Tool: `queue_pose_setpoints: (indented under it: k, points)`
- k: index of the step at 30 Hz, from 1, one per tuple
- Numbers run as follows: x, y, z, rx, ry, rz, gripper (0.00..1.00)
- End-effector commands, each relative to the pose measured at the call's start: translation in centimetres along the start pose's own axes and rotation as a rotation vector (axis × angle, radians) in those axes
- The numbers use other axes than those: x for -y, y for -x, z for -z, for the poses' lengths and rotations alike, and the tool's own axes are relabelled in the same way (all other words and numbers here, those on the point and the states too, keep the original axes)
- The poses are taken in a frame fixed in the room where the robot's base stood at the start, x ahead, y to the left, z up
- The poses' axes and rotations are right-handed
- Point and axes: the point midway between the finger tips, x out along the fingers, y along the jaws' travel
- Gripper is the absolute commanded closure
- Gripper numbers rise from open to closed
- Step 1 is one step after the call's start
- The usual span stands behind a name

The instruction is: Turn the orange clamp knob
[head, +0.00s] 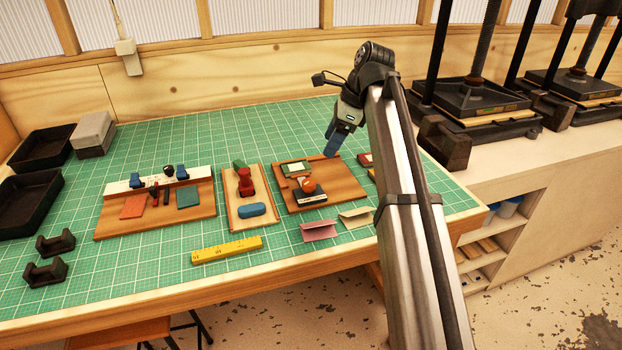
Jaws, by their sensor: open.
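The orange clamp knob (308,185) is a small round knob on a dark and pale block (309,197). That block sits on a wooden board (346,188) at the right part of the green-gridded table. My gripper (332,147) has blue fingers pointing down. In the picture it is above and to the right of the knob, near the board's back edge, and apart from the knob. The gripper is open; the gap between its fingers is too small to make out. I see nothing held in it.
A green-topped block (295,168) sits behind the knob. A board with a red stamp-like piece (245,182) is to the left. Pink (318,231) and cream (356,217) folded cards stand in front. A yellow ruler (226,250) lies front left. Black presses (470,95) stand right.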

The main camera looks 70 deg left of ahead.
Motion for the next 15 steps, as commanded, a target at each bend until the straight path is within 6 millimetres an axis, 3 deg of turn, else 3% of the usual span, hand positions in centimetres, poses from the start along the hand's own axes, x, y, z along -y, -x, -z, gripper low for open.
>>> queue_pose_setpoints:
  k: [8,15]
  points:
    - [0.0,-0.4,0.0,-0.001,-0.141,-0.001,0.35]
    - [-0.1,-3.2,0.0,-0.001,-0.141,-0.002,0.35]
